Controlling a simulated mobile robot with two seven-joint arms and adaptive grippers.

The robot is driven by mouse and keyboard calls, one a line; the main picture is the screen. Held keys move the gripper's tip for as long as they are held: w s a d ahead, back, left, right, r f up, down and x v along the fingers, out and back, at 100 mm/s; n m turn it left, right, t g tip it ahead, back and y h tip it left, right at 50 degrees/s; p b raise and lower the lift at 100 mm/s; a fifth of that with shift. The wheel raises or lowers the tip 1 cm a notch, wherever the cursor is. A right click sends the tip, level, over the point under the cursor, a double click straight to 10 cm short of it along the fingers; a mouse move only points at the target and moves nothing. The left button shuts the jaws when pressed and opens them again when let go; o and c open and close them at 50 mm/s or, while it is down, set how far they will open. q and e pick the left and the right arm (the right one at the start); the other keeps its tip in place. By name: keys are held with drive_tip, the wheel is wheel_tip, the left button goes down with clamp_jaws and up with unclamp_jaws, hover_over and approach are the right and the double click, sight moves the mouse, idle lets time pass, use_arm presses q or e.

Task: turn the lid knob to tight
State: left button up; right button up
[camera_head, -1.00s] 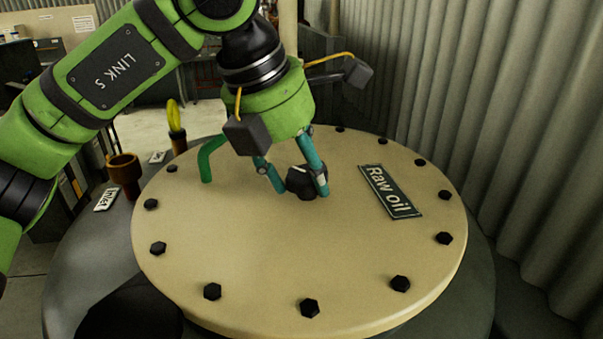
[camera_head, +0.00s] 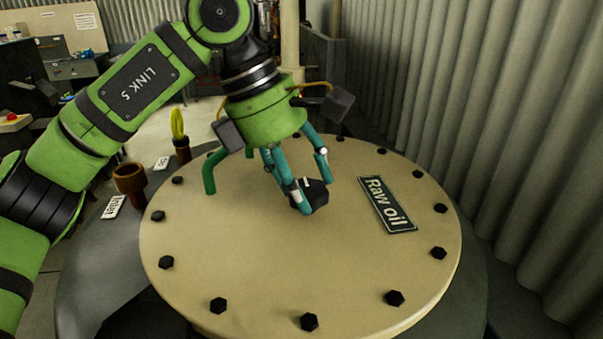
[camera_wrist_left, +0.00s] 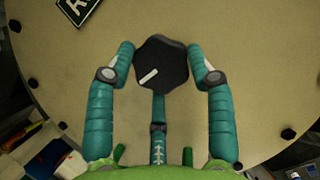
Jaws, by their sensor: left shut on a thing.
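The black lid knob (camera_head: 316,194) sits near the middle of the round cream lid (camera_head: 260,265). In the left wrist view the knob (camera_wrist_left: 163,62) has a lobed outline and a white mark line pointing obliquely toward its lower left. My left gripper (camera_head: 308,182) has teal fingers and comes down on the knob from above. In the left wrist view its fingers (camera_wrist_left: 163,60) stand on both sides of the knob, shut on it, with a third finger below it. In the head view the fingers hide part of the knob. My right gripper is not in view.
Black bolts (camera_head: 309,321) ring the lid's edge. A "Raw oil" plate (camera_head: 387,204) lies right of the knob. A green bent handle (camera_head: 211,172) stands at the left. A brown inlet pipe (camera_head: 130,182) is beyond the lid's left edge. A corrugated wall (camera_head: 480,110) rises at the right.

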use_arm(q)
drive_tip(key=shift+f, duration=0.25)
drive_tip(key=o, duration=1.1)
drive_tip(key=shift+a+r, duration=0.1)
drive_tip(key=shift+r, duration=0.15)
drive_tip(key=shift+a+r, duration=0.1)
drive_tip(key=shift+r, duration=0.2)
drive_tip(key=v, duration=1.1)
drive_tip(key=shift+w, duration=0.1)
